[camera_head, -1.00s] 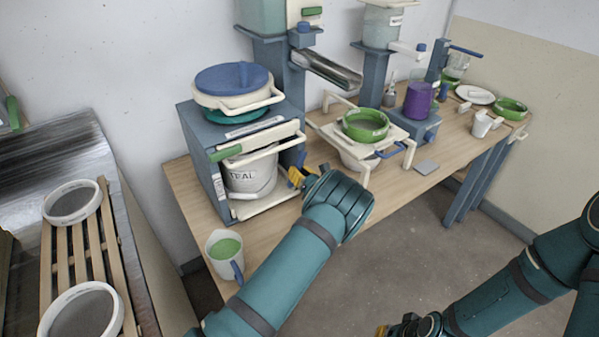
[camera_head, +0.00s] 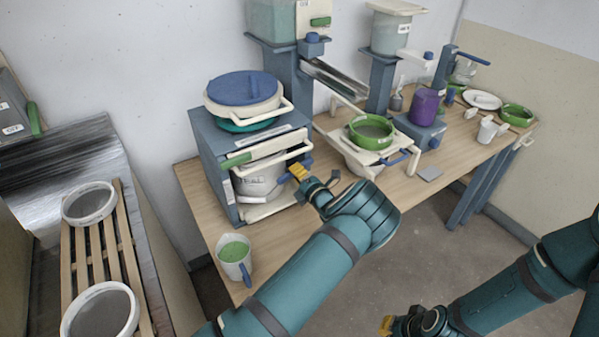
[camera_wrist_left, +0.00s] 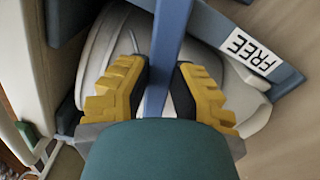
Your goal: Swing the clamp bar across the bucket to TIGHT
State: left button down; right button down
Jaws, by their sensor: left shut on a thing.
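The pale bucket (camera_head: 259,184) stands in the blue-grey cabinet, below its white handle; its lettering is hard to read now. My left gripper (camera_head: 299,172) is at the right side of the cabinet's opening, in front of the bucket. In the left wrist view, its yellow fingers (camera_wrist_left: 161,95) are shut on a blue bar (camera_wrist_left: 168,42), the clamp bar. The bucket (camera_wrist_left: 112,48) lies behind the bar. A white FREE label (camera_wrist_left: 251,51) sits on a blue-grey part to the right. No TIGHT mark is readable. My right gripper (camera_head: 387,326) is at the bottom edge, its fingers mostly hidden.
A jug of green liquid (camera_head: 234,256) stands at the table's front left corner. A blue-lidded tub (camera_head: 243,95) sits on the cabinet (camera_head: 207,162). A green-ringed sieve (camera_head: 371,131) on a stand is to the right. The floor in front is clear.

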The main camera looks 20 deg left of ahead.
pick_arm(q)
jog(key=shift+a+r+m+p, duration=0.2)
jog(key=shift+r+m+p, duration=0.7)
jog(key=shift+m, duration=0.8)
jog(key=shift+r, duration=0.1)
jog(key=c, duration=0.8)
grip_release()
jog(key=shift+a, duration=0.1)
jog(key=shift+s, duration=0.1)
jog(key=v, duration=1.2)
